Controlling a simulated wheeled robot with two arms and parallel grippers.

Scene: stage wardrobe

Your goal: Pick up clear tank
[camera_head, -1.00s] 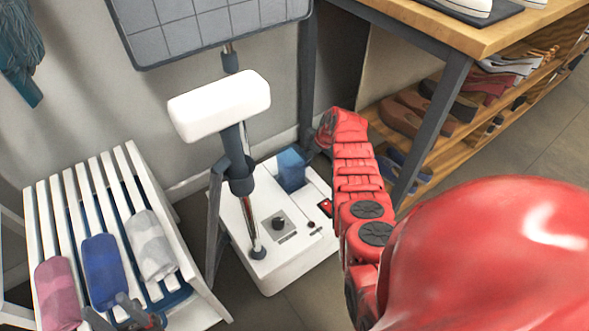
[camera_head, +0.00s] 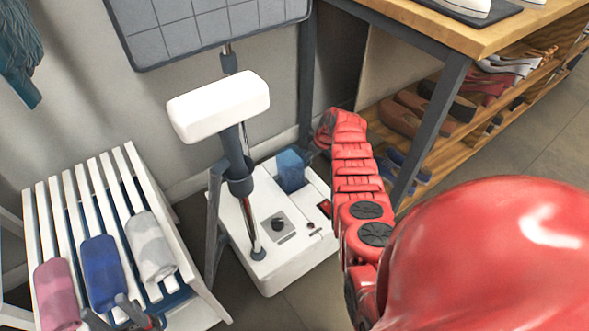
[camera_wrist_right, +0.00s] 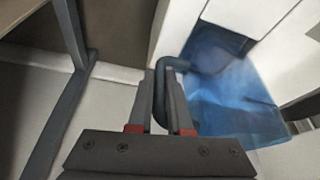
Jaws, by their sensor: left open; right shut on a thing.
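The clear tank (camera_head: 291,171) is a blue, see-through box at the back of the white steamer base (camera_head: 262,268). It also shows in the right wrist view (camera_wrist_right: 225,100), with a dark curved handle (camera_wrist_right: 160,72). My right gripper (camera_wrist_right: 169,95) is shut on this handle. In the head view the right gripper (camera_head: 312,149) is at the tank's right side, partly hidden by my red arm. I cannot tell whether the tank is clear of its seat. My left gripper (camera_head: 110,311) is open at the lower left, over the slatted bench.
The steamer pole (camera_head: 241,185) with a white head (camera_head: 219,105) stands left of the tank. A table leg (camera_head: 428,133) and shoe shelves (camera_head: 465,135) are at the right. The white bench (camera_head: 130,180) holds rolled cloths (camera_head: 102,270).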

